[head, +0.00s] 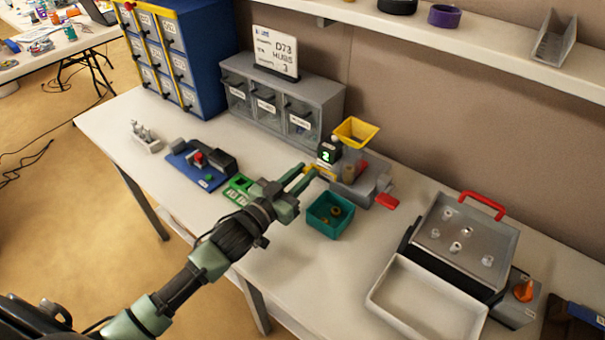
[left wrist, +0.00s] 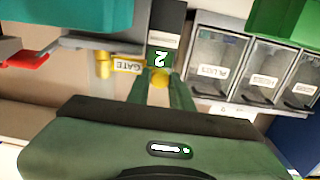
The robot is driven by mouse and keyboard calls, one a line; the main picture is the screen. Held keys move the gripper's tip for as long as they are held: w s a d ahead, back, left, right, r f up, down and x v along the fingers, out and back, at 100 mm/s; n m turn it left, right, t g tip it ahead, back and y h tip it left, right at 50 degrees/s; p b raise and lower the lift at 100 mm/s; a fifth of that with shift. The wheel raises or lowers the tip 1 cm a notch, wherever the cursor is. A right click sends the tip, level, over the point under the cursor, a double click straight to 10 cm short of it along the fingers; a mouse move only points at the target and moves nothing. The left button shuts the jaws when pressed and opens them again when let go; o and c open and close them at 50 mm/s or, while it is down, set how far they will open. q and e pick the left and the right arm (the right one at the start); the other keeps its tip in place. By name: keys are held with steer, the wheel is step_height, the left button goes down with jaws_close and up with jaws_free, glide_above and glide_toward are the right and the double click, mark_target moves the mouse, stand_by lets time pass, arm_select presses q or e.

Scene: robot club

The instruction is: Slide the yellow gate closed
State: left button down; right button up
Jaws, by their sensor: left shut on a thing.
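The yellow gate (head: 325,173) is on the front of a grey dispenser (head: 369,184), below a small black display reading 2 (head: 327,156). In the left wrist view, a yellow label marked GATE (left wrist: 128,66) shows beside a round yellow knob (left wrist: 158,78). My left gripper (head: 308,173) reaches in from the left. Its two green fingers (left wrist: 160,84) are shut on the yellow knob in the left wrist view. The fingertips partly hide the gate in the head view, so how far it is open cannot be told. My right gripper is not in view.
A teal bin (head: 329,232) with a few brown pieces stands just right of my left gripper. A yellow hopper (head: 356,131) tops the dispenser, with a red tab (head: 387,202) at its side. Grey drawers (head: 268,112) stand behind. A white tray (head: 425,302) is at the front right.

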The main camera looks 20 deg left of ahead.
mark_target(329, 175)
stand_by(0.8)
arm_select(q)
steer(key=d, duration=0.1)
steer(key=s+d, duration=0.1)
steer(key=d, duration=0.2)
steer(key=shift+s+d+p, duration=0.3)
steer(key=shift+s+p, duration=0.05)
steer(key=shift+p, duration=0.05)
steer(key=shift+a+f, duration=0.1)
steer(key=c, duration=1.3)
jaws_free()
steer(key=shift+d, duration=0.2)
steer(key=shift+a, duration=0.15)
